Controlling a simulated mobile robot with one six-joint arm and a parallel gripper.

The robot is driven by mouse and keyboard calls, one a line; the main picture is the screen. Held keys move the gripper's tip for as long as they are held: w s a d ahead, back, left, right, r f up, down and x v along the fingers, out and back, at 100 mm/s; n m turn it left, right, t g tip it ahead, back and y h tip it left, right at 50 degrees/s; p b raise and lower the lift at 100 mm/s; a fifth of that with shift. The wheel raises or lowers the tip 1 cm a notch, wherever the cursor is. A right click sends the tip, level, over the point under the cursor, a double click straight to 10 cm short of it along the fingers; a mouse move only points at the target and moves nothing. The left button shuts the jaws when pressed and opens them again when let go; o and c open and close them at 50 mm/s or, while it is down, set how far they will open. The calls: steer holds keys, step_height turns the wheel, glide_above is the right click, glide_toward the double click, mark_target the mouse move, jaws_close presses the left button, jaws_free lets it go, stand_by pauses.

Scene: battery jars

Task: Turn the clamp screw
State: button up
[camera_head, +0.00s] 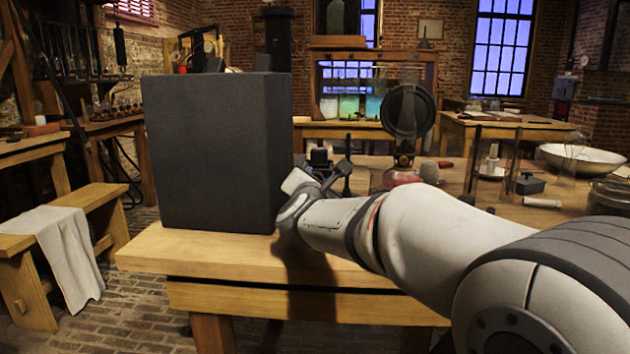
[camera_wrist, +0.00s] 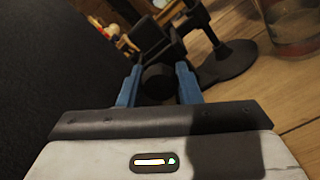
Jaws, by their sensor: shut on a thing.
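In the wrist view, my gripper (camera_wrist: 158,80) has its two blue fingers on either side of a dark round knob, which looks like the clamp screw (camera_wrist: 157,84). The fingers are shut on it. Just beyond the knob is a dark blocky clamp part (camera_wrist: 153,40). In the head view, my arm reaches left to a small dark fixture (camera_head: 320,156) beside the big dark block. There the fingertips and the screw are too small and covered to make out.
A tall dark block (camera_head: 215,150) stands close on the left, on the wooden table (camera_head: 240,258). In the wrist view, a black round-footed stand (camera_wrist: 228,62) and a glass jar (camera_wrist: 294,28) are to the right. A white basin (camera_head: 582,158) is at the far right.

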steer(key=shift+m, duration=0.6)
steer(key=shift+r, duration=0.1)
steer(key=o, duration=1)
steer(key=shift+s+a+p, duration=0.2)
steer(key=shift+s+p, duration=0.45)
steer(key=shift+s, duration=3.25)
